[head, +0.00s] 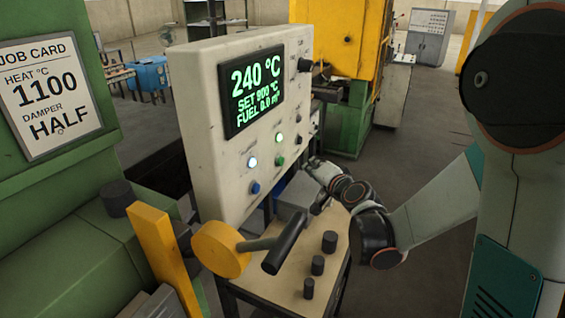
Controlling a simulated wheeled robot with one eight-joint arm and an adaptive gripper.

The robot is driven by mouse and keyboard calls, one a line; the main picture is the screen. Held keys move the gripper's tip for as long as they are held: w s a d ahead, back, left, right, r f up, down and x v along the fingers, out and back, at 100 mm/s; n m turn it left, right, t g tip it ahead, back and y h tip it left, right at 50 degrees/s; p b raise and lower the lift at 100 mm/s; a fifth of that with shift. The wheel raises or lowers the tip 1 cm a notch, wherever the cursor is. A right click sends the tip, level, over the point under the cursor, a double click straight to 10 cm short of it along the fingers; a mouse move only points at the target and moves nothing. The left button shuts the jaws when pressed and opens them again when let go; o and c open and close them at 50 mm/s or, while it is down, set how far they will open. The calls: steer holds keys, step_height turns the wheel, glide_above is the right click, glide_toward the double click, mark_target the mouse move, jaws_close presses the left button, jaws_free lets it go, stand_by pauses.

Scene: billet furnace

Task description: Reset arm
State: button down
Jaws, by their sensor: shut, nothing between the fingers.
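My arm reaches in from the right of the head view. My gripper (318,205) is small and dark at the arm's end, low in front of the right side of the control panel (205,100). It looks shut and holds nothing. I cannot tell whether it touches the panel. The panel display (262,88) reads 240 °C, SET 900 °C, FUEL 0.0. Below it are a lit white lamp (252,162), a blue button (256,188), a lit green lamp (279,137) and a green button (281,161). A black knob (304,65) is at the panel's upper right.
A yellow hub (220,250) with a dark-handled lever (284,243) stands below the panel, near my forearm. Several dark cylinders (317,265) stand on a wooden-topped table (262,284). A job card (50,95) at left reads 1100, damper HALF. A yellow-green machine (345,50) stands behind.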

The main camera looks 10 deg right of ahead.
steer(key=s+a+r+n+g+b, duration=0.1)
steer(key=s+a+n+g, duration=0.15)
steer(key=s, duration=0.45)
steer(key=s+a+r+n+g+b, duration=0.1)
steer(key=s+a+n+g, duration=0.15)
steer(key=s, duration=0.55)
steer(key=s+d+f+n+g+h+b, duration=0.1)
steer(key=s+f+n, duration=0.1)
steer(key=s, duration=0.6)
steer(key=s+d+f+n+g+h+b, duration=0.1)
steer(key=s+d+f+n+g, duration=0.1)
steer(key=s, duration=0.7)
steer(key=shift+s+f+n+h, duration=0.3)
steer(key=shift+f, duration=0.05)
steer(key=shift+d, duration=0.1)
